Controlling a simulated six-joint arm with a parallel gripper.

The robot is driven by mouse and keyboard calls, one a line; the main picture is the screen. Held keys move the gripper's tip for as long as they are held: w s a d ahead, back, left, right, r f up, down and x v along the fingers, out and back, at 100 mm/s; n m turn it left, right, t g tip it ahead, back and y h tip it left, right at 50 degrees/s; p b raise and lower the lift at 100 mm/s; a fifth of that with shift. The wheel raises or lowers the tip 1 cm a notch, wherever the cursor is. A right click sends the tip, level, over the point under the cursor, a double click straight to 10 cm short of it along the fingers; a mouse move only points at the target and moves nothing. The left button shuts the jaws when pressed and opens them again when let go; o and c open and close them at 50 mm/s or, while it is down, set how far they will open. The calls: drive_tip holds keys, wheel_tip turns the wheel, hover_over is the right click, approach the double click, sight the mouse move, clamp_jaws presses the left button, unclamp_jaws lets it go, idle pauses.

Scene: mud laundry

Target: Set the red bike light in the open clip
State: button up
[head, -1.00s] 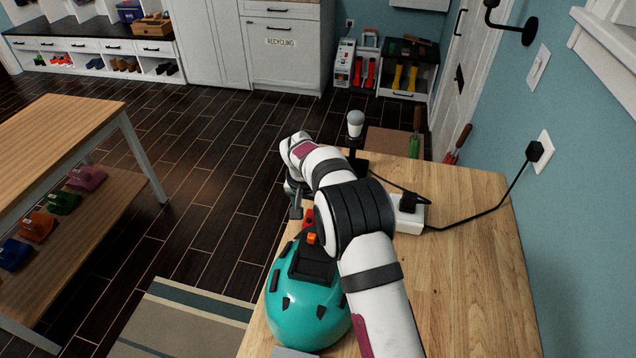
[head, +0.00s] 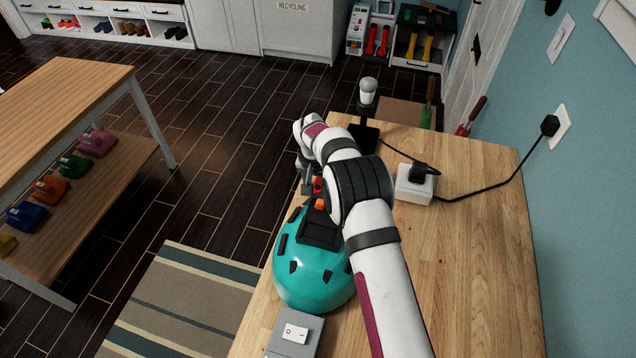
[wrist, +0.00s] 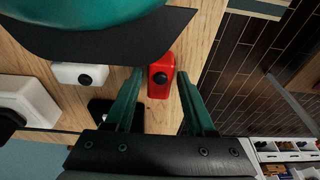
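The red bike light (wrist: 160,77), a small red block with a black round button, lies between my gripper's (wrist: 159,73) two green fingers in the wrist view. The fingers are apart, with a narrow gap showing on each side of the light. In the head view the red light (head: 318,185) shows just beyond the teal helmet (head: 312,270), beside my gripper (head: 307,182). A small orange piece (head: 320,204) sits at the helmet's far end, by its dark visor; I cannot tell whether it is a clip. No open clip can be made out clearly; my arm hides part of the bench.
A white block with a black button (wrist: 80,75) lies left of the red light in the wrist view. A lamp (head: 367,92), a white power block (head: 415,184) with a cord and a grey switch box (head: 294,335) stand on the wooden bench (head: 470,240). Its right side is clear.

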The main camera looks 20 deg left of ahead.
sight(318, 184)
drive_tip(key=c, duration=0.8)
drive_tip(key=shift+r, duration=0.15)
drive_tip(key=shift+w+v, duration=0.2)
drive_tip(key=shift+v, duration=0.75)
drive_tip(key=shift+w+v, duration=0.2)
drive_tip(key=shift+v, duration=0.75)
drive_tip(key=shift+w+v, duration=0.25)
drive_tip(key=shift+v, duration=0.7)
drive_tip(key=shift+r, duration=0.1)
